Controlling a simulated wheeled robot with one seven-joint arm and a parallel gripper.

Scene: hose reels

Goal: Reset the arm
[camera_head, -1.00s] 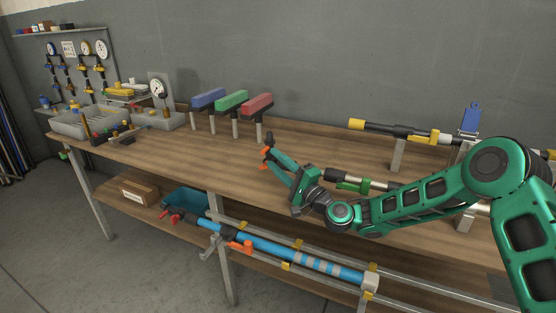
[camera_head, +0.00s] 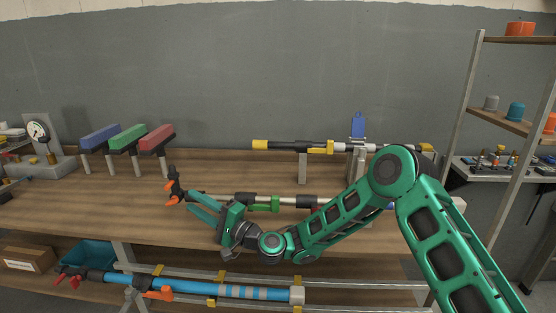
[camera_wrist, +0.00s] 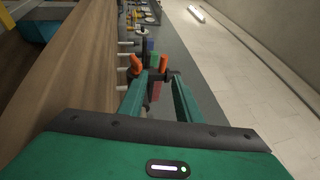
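My gripper (camera_head: 173,191) is at the end of my green arm, over the wooden bench top (camera_head: 60,205). It points left in the head view, short of the red block (camera_head: 156,138) on its stand. My arm is stretched low across the bench, in front of the rod with a green clamp (camera_head: 262,203).
Green (camera_head: 129,137) and blue (camera_head: 100,138) blocks stand beside the red one. A black rod with yellow ends (camera_head: 275,146) rests on posts behind my arm. A blue tube (camera_head: 200,288) lies below the bench top. Shelving (camera_head: 474,90) stands at the right.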

